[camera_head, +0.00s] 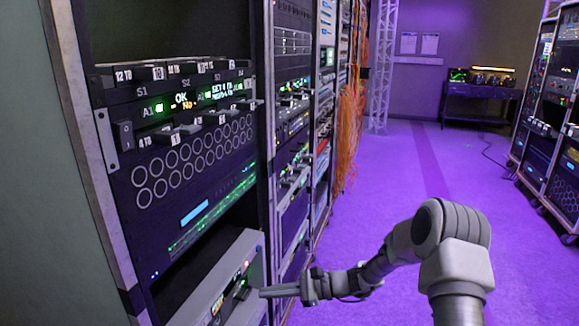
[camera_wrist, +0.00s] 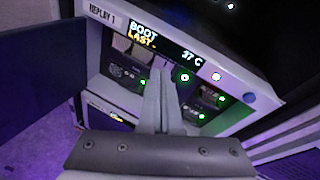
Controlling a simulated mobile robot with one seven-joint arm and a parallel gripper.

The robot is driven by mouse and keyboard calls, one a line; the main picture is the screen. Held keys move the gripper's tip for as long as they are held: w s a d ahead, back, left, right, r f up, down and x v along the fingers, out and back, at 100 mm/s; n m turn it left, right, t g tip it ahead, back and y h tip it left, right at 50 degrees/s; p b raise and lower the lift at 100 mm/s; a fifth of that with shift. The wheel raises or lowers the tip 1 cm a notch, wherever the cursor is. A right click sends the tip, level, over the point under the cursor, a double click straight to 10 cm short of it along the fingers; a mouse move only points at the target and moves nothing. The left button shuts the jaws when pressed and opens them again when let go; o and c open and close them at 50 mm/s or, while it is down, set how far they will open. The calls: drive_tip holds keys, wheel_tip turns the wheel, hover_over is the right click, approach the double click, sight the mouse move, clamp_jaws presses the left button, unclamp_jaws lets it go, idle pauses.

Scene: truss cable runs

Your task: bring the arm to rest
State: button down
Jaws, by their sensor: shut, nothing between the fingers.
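My arm (camera_head: 455,250) rises at the lower right of the head view and reaches left toward the rack. My gripper (camera_head: 264,293) is shut and empty, with its fingertips close to the front of a grey unit (camera_head: 228,282) low in the rack. In the wrist view my gripper's fingers (camera_wrist: 160,95) are together in front of that unit's panel, which carries a screen (camera_wrist: 140,45) reading "BOOT", "LAST" and "37 C", and several green lights. The fingers hide part of the panel. I cannot tell whether the fingertips touch it.
A tall rack (camera_head: 180,130) with switches and lit displays stands close on the left, with orange cables (camera_head: 350,130) further along. Another rack (camera_head: 552,110) stands at the right. A dark table (camera_head: 480,103) is at the back. The purple floor (camera_head: 410,180) between is clear.

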drive_tip(key=s+d+r+n+g+h, duration=0.1)
drive_tip(key=s+d+r+n+h, duration=0.3)
drive_tip(key=s+r, duration=0.3)
drive_tip(key=s+d+r+n+g+h, duration=0.1)
drive_tip(key=s+d+r+n+h, duration=0.1)
drive_tip(key=s+r+n+h, duration=0.4)
drive_tip(key=s+d+r+n+t+h, duration=0.3)
drive_tip(key=s+d+r, duration=0.2)
drive_tip(key=s+d, duration=0.25)
drive_tip(key=s+d+r+n+t+h, duration=0.25)
drive_tip(key=s+d+r, duration=0.3)
drive_tip(key=s, duration=0.35)
wheel_tip(320, 180, up, 21)
drive_tip(key=p, duration=2.1)
drive_tip(key=shift+t+p, duration=0.35)
drive_tip(key=shift+p, duration=0.05)
drive_tip(key=shift+a+f, duration=0.1)
